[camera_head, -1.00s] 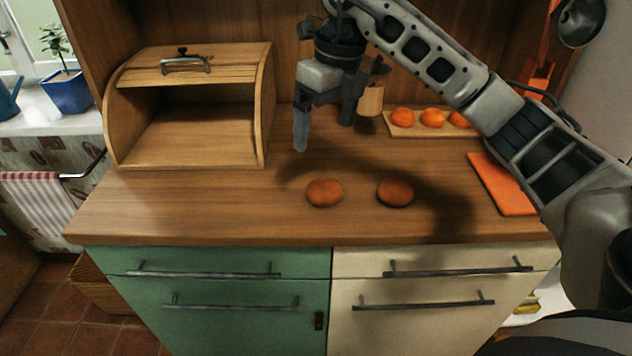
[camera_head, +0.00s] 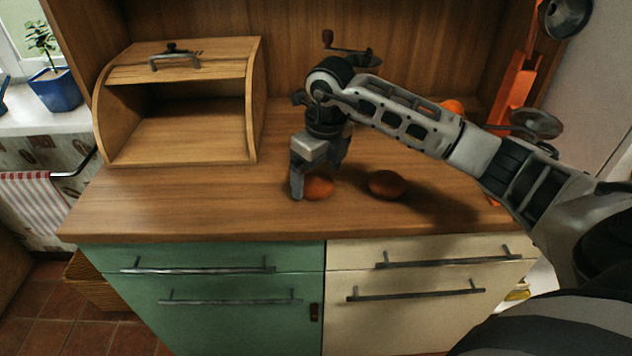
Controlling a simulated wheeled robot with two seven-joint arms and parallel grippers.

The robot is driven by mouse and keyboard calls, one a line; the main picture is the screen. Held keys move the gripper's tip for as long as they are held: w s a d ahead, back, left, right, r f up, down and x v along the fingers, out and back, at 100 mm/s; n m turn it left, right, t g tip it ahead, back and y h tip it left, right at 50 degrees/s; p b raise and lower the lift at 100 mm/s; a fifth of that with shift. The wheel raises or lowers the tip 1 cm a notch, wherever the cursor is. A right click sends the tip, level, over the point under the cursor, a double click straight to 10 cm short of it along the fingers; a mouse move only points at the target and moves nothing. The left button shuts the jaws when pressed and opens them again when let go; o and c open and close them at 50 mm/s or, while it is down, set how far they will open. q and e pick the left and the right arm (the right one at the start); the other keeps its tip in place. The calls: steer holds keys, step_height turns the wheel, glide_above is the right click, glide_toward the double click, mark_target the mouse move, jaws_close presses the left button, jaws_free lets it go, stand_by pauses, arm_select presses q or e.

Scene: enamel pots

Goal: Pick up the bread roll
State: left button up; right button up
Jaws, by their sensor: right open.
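Two brown bread rolls lie on the wooden counter. The left roll (camera_head: 319,188) is partly hidden by my right gripper. The right roll (camera_head: 386,184) lies apart from it and is fully in view. My right gripper (camera_head: 315,181) points down, open, with its fingers at the left roll. One finger is at the roll's left side and the other is behind its upper right. I cannot tell whether either finger touches it. My left gripper is not in view.
An open wooden bread box (camera_head: 182,133) stands at the left of the counter (camera_head: 180,205). My right arm crosses the right side and hides most of the orange items behind it; one orange fruit (camera_head: 452,106) shows. The counter's front left is clear.

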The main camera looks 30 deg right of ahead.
steer(key=shift+w+f, duration=0.15)
steer(key=shift+f, duration=0.8)
steer(key=shift+c, duration=0.2)
steer(key=c, duration=1)
steer(key=shift+r, duration=0.15)
